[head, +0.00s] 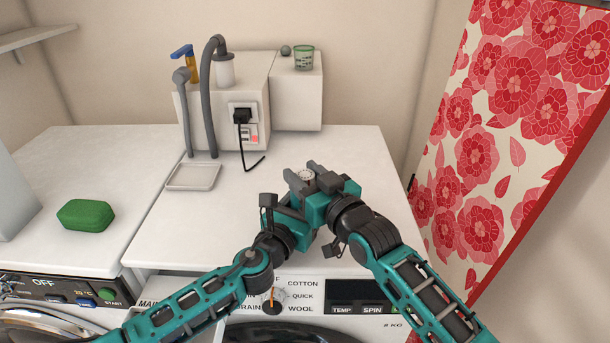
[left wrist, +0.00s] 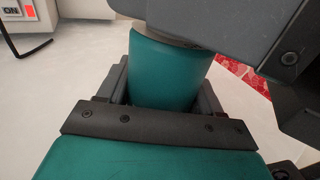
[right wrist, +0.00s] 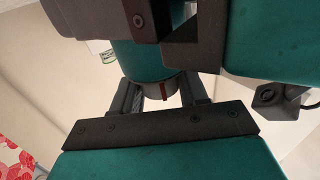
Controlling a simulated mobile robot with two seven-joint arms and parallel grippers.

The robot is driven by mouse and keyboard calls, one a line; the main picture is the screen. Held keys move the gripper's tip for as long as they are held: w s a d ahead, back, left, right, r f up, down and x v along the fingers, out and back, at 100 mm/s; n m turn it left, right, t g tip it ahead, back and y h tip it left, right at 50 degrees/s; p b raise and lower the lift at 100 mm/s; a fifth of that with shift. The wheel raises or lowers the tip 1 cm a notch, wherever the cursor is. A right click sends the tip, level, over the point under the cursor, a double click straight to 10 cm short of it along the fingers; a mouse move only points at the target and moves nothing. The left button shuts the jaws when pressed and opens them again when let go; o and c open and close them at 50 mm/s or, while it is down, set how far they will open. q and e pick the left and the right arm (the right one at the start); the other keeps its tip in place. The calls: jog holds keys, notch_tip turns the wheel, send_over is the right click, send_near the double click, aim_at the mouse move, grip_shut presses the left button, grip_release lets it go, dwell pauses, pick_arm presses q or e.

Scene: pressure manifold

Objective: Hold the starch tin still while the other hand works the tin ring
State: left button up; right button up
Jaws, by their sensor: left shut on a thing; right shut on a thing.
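The starch tin (left wrist: 165,75) is a teal cylinder standing between the fingers of my left gripper (left wrist: 163,92), which is shut on its body. The tin ring (right wrist: 158,92) is a grey band with a red mark at the end of the tin, and my right gripper (right wrist: 165,97) is shut on it. In the head view a pale round top (head: 305,175) shows between the right gripper's fingers; the grippers hide the tin's body there. My right gripper (head: 308,178) sits over the left gripper (head: 288,217), very close together.
A white worktop (head: 350,150) lies around the grippers. A red floral panel (head: 480,150) stands at right. Washing machine controls (head: 300,295) are below.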

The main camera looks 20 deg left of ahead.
jog(key=shift+c, duration=0.9)
jog(key=shift+s+a+r+m+t, duration=0.1)
jog(key=shift+s+a+m+t, duration=0.05)
jog(key=shift+a+m+t, duration=0.15)
jog(key=shift+d+m+t+h, duration=0.2)
jog(key=shift+m+t+h, duration=0.25)
jog(key=shift+h, duration=0.35)
jog(key=o, duration=1)
jog(key=shift+d, duration=0.15)
jog(key=v, duration=1.1)
jog(key=shift+s+d, duration=0.2)
jog(key=shift+s, duration=0.1)
